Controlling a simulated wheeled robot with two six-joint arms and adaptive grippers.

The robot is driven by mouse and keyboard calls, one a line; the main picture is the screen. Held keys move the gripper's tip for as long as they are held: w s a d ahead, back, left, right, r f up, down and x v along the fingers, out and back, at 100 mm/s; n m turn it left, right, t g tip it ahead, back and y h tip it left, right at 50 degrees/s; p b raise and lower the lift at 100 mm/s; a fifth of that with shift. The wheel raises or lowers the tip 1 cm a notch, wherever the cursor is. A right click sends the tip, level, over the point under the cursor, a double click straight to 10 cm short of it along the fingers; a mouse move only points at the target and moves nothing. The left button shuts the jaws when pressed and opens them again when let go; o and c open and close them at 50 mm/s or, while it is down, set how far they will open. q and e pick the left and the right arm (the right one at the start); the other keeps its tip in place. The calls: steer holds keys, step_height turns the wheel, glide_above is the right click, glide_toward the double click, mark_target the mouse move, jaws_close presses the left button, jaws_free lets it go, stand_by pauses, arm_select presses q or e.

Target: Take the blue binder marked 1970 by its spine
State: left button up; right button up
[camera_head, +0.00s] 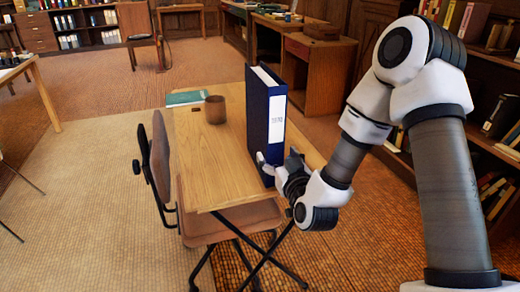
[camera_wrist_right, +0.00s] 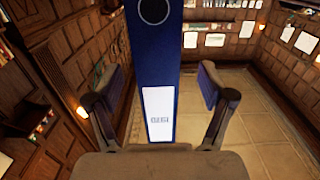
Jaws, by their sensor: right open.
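The blue binder (camera_head: 258,115) stands upright near the right edge of the wooden drafting table (camera_head: 205,165). Its spine carries a white label with a number that looks like 1970. My right gripper (camera_head: 272,164) is at the lower part of the spine in the head view. In the right wrist view the binder (camera_wrist_right: 152,60) rises between the two open fingers of my right gripper (camera_wrist_right: 162,95), with gaps on both sides. The label faces the wrist camera. My left gripper is not in view.
A brown cup (camera_head: 215,110) and a flat green book (camera_head: 186,98) lie on the table left of the binder. A chair (camera_head: 165,165) stands at the table's left side. Bookshelves (camera_head: 497,110) line the right. The table's front part is bare.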

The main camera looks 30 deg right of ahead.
mark_target(263, 123)
steer(key=shift+w+d+r, duration=0.25)
steer(key=shift+w+r, duration=0.15)
steer(key=shift+w, duration=0.15)
steer(key=shift+w+d+r, duration=0.2)
steer(key=shift+w+r, duration=0.2)
steer(key=shift+w, duration=0.15)
steer(key=x, duration=0.5)
steer(key=shift+w+d, duration=0.1)
steer(key=shift+w, duration=0.2)
steer(key=shift+c, duration=0.3)
steer(key=shift+r, duration=0.1)
jaws_close()
